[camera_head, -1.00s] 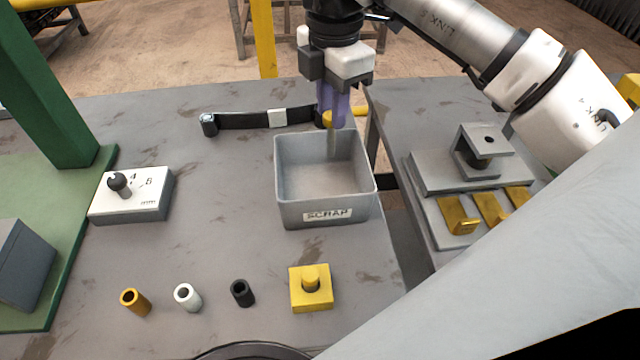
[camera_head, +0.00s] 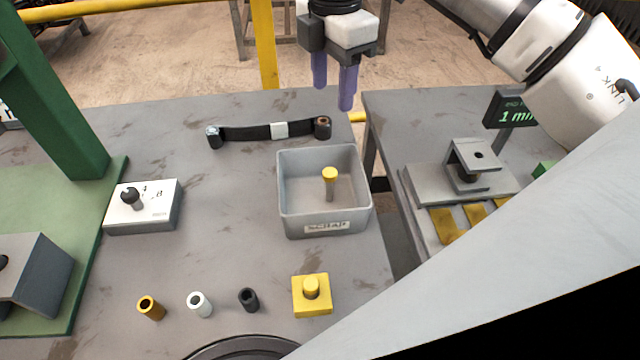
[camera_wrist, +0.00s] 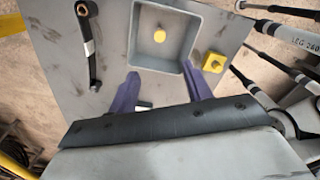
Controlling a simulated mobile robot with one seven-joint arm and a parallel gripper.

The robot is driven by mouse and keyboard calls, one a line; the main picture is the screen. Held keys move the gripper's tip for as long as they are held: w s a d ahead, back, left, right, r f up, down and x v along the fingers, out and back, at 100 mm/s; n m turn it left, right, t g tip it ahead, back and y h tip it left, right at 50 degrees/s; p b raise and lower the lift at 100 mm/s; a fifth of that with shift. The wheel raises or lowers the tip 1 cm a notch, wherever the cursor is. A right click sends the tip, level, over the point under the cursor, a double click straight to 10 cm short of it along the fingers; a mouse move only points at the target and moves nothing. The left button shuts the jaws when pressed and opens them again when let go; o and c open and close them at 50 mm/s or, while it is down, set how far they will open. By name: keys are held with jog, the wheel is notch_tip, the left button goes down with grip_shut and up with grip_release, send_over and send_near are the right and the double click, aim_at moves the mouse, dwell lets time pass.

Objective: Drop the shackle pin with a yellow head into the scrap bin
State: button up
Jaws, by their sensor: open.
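The shackle pin with a yellow head (camera_head: 330,174) is inside the grey scrap bin (camera_head: 324,227), its yellow head up and its shank below. In the wrist view the yellow head (camera_wrist: 159,36) shows within the walls of the bin (camera_wrist: 150,68). My gripper (camera_head: 334,98) is open and empty, with its two purple fingers apart. It hangs above and behind the bin, clear of it. The wrist view also shows the open fingers (camera_wrist: 163,92) with nothing between them.
A black strap-like link (camera_head: 245,133) lies behind the bin. A yellow block (camera_head: 312,300) and several short sleeves (camera_head: 199,303) stand at the front. A white box with a knob (camera_head: 155,212) is at left. A grey fixture (camera_head: 425,180) is on the right table.

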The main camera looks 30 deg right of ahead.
notch_tip(320, 180, up, 6)
jog(key=p, duration=0.2)
jog(key=shift+f+p, duration=0.25)
jog(key=shift+p, duration=0.05)
